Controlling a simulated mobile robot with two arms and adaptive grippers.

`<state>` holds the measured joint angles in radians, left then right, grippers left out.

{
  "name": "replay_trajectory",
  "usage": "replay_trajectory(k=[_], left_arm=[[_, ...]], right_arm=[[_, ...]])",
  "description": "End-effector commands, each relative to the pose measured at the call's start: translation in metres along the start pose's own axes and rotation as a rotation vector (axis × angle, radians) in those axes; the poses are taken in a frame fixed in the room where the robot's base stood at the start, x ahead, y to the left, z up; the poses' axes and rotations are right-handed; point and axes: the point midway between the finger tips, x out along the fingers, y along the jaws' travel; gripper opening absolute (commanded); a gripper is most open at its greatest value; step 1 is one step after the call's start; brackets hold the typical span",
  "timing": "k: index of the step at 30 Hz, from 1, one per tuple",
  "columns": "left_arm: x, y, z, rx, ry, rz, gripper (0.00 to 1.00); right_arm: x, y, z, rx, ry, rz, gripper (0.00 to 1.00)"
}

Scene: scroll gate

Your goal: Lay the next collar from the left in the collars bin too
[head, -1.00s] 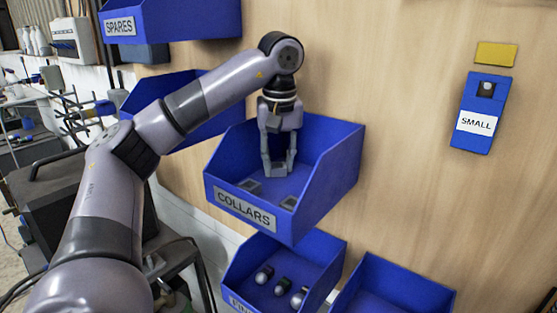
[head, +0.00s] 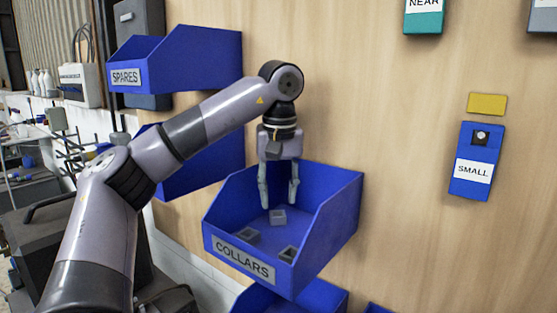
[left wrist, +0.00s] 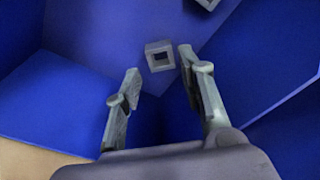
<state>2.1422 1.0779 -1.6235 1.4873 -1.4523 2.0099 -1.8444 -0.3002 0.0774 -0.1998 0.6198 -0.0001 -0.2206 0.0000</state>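The blue collars bin (head: 328,225), labelled COLLARS, hangs on the wooden wall. Three small grey square collars lie on its floor: one at the left (head: 246,235), one at the front right (head: 288,254) and one farther back (head: 278,217). My left gripper (head: 279,204) points down into the bin, open and empty, just above the back collar. In the left wrist view, that collar (left wrist: 149,58), square with a square hole, lies beyond the parted fingertips (left wrist: 158,70). Part of another collar (left wrist: 207,3) shows at the top edge. My right gripper is not in view.
The blue SPARES bin (head: 195,60) is at the upper left, with another blue bin (head: 215,150) below it. A blue SMALL holder (head: 478,150) under a yellow plate (head: 487,104) is on the right. Bare wall lies between it and the collars bin.

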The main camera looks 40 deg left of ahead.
Motion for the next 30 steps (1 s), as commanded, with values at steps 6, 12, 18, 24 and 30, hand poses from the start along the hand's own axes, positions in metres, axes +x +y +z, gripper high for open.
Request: replay_trajectory(k=[6, 12, 18, 24, 30], left_arm=[[-0.034, 0.000, -0.001, -0.002, 0.005, 0.002, 0.36], [-0.061, 0.000, -0.001, -0.002, 0.004, 0.001, 0.36], [-0.076, -0.001, 0.000, -0.001, 0.001, 0.000, 0.36], [-0.078, -0.001, 0.000, -0.002, 0.000, 0.001, 0.36], [-0.078, -0.001, 0.000, -0.001, 0.000, 0.000, 0.36]], right_arm=[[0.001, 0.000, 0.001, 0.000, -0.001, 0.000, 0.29], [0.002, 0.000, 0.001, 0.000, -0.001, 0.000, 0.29], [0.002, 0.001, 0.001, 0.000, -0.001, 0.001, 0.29], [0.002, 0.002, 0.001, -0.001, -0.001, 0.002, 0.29], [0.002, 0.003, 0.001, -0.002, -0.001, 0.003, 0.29]])
